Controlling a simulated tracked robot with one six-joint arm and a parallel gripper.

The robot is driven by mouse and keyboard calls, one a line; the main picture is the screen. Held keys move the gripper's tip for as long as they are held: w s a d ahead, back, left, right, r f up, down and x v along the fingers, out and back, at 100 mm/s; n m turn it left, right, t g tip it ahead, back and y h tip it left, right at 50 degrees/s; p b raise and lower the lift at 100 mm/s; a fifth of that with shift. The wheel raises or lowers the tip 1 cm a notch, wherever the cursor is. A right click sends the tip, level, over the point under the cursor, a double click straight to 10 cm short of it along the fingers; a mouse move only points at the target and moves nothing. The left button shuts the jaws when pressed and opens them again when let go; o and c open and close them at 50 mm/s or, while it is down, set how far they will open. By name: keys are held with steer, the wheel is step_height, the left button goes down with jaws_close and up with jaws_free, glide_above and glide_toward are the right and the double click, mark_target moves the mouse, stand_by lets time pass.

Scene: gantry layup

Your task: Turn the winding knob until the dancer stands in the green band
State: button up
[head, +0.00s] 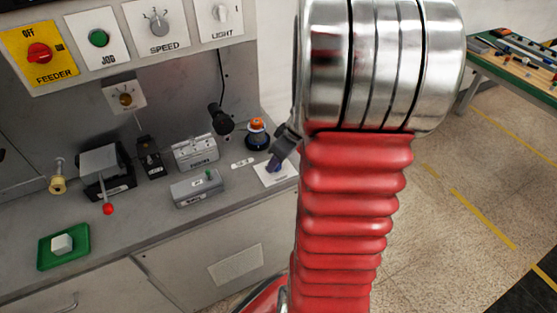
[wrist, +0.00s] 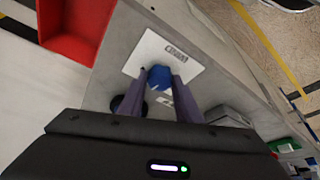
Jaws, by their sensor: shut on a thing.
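A blue knob (wrist: 159,74) stands on a white plate (wrist: 141,55) with a small label too blurred to read, on the grey worktop. My gripper (wrist: 161,83) has its two purple fingers on either side of the knob and is shut on it. In the head view my gripper (head: 275,165) is low over the white plate (head: 283,179), and its fingers hide most of the knob. I cannot pick out the dancer or its green band in either view.
A green tray (head: 80,255) lies at left. A red bin (wrist: 78,32) shows in the wrist view.

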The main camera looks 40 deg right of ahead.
steer(key=shift+a+m+h, duration=0.15)
steer(key=shift+m+h, duration=0.65)
steer(key=shift+m, duration=1.1)
steer(key=shift+w+a+m+h, duration=0.1)
steer(key=shift+m+h, duration=0.5)
steer(key=shift+m, duration=1.1)
steer(key=shift+w+a+m+g+h, duration=0.1)
steer(key=shift+m+g+h, duration=0.25)
steer(key=shift+m, duration=0.7)
steer(key=shift+m+g+h, duration=0.35)
steer(key=shift+m, duration=0.7)
steer(key=shift+m+g+h, duration=0.3)
steer(key=shift+m+g, duration=0.1)
steer(key=shift+m, duration=1.2)
steer(key=o, duration=1.1)
steer(key=shift+c, duration=0.2)
steer(key=shift+a+r, duration=0.1)
steer(key=shift+r, duration=0.05)
